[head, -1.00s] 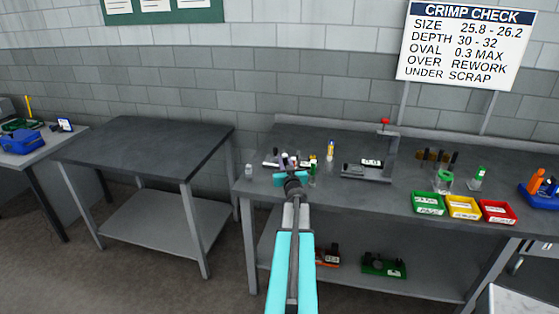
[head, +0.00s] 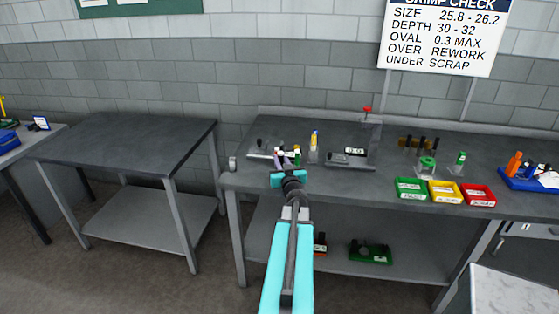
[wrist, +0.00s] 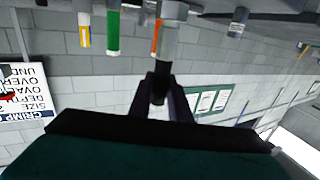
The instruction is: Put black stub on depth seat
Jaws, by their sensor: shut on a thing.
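My gripper (head: 287,172) is over the front left part of the long grey bench. In the wrist view my gripper (wrist: 161,88) is shut on a black stub (wrist: 160,82) with a grey collar at one end. In the head view the stub is mostly hidden by the gripper. I cannot tell for sure which part is the depth seat. A grey fixture (head: 261,153) with a black piece lies just behind and left of the gripper.
Green (head: 411,196), yellow (head: 444,198) and red (head: 477,201) trays line the bench's front right. A small grey cylinder (head: 232,163) is at the left corner. A bare dark table (head: 125,140) stands further left.

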